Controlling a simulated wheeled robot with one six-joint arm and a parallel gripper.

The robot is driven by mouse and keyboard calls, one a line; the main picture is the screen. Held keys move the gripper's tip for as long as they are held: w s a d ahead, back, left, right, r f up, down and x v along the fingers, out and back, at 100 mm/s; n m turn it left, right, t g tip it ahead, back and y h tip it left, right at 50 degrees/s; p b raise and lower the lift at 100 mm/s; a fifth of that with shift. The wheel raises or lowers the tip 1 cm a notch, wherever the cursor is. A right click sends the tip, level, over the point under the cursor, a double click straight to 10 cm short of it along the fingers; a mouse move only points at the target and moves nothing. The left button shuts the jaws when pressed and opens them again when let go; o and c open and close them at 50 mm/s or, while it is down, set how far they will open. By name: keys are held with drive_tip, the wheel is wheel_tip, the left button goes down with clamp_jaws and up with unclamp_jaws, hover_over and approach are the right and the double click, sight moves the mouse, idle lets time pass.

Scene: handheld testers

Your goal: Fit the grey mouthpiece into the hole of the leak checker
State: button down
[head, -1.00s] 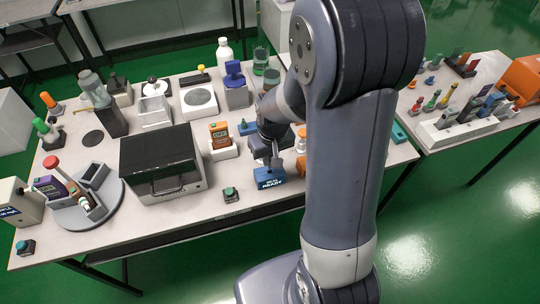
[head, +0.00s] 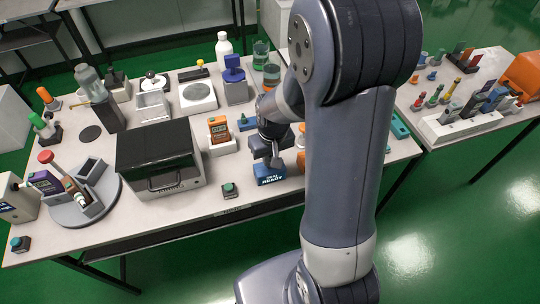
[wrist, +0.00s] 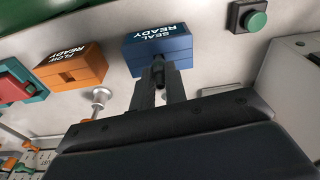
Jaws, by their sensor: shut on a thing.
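The blue box marked SEAL READY (head: 268,179), which I take for the leak checker, stands near the table's front edge. It also shows at the top middle of the wrist view (wrist: 163,46). My gripper (wrist: 160,80) is right at this box, its fingertips close against the box's edge in the picture. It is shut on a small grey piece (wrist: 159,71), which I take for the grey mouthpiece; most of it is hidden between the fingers. The hole is hidden, and I cannot tell whether the piece is in it. My gripper (head: 269,160) also shows in the head view.
An orange box marked FLOW READY (wrist: 72,66) stands beside the blue box, with a pale knobbed post (wrist: 98,98) near it. A green button (head: 229,190) and a dark-topped oven-like box (head: 157,160) stand to the left. Table is bare around the button.

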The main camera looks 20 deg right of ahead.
drive_tip(key=shift+f+b, duration=0.4)
drive_tip(key=shift+f, duration=0.2)
drive_tip(key=c, duration=1.3)
unclamp_jaws()
drive_tip(key=shift+r, duration=0.1)
drive_tip(key=shift+c, duration=0.2)
wheel_tip(320, 180, up, 11)
drive_tip(key=s, duration=0.1)
drive_tip(key=shift+s+p, duration=0.15)
drive_tip(key=shift+p, duration=0.25)
drive_tip(key=shift+f, duration=0.2)
drive_tip(key=f, duration=0.7)
drive_tip(key=w+f, duration=0.1)
drive_tip(key=f, duration=0.2)
drive_tip(key=shift+w+f+b, duration=0.1)
drive_tip(key=shift+f+b, duration=0.2)
drive_tip(key=shift+b, duration=0.05)
drive_tip(key=shift+r+p, duration=0.5)
drive_tip(key=shift+r, duration=0.05)
